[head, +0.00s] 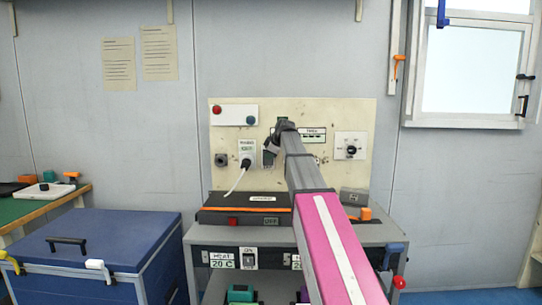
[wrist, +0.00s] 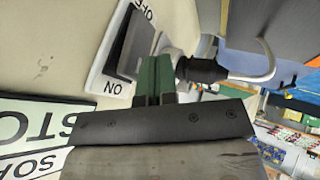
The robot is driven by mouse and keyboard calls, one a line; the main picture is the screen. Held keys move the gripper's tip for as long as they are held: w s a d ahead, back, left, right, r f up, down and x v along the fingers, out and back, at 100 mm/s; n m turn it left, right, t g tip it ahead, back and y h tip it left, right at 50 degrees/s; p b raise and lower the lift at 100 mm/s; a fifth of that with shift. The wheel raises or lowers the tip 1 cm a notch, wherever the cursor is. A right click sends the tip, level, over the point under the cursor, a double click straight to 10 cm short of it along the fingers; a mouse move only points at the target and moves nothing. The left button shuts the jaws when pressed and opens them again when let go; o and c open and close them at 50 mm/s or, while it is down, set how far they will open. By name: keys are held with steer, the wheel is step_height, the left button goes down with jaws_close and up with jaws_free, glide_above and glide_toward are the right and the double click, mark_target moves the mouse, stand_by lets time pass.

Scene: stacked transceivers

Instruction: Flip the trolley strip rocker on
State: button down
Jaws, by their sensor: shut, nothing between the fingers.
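The rocker (wrist: 131,50) is a dark switch in a white plate marked ON and OFF, fixed to the pale upright panel (head: 225,180). The wrist view shows the plate upside down, with ON nearest my gripper and OFF at the far end. My gripper (wrist: 155,62) is shut and empty, its green fingers beside the rocker and overlapping its right edge. I cannot tell whether the fingertips touch it. In the head view my arm reaches the panel, and the rocker plate (head: 268,158) is mostly hidden behind my wrist. Which side of the rocker is pressed is unclear.
A plug (wrist: 200,70) with a white cable sits close beside the rocker; its socket plate (head: 246,148) is left of my wrist. A knob plate (head: 351,146) is at the panel's right. A dark box (head: 240,203) lies on the trolley top (head: 225,235) below.

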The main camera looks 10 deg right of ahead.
steer(key=shift+w+d+r, duration=0.1)
steer(key=shift+w+d, duration=0.05)
steer(key=shift+w, duration=0.45)
steer(key=shift+w+r+g, duration=0.2)
steer(key=shift+w+g, duration=0.1)
steer(key=shift+w, duration=0.15)
steer(key=shift+r, duration=0.8)
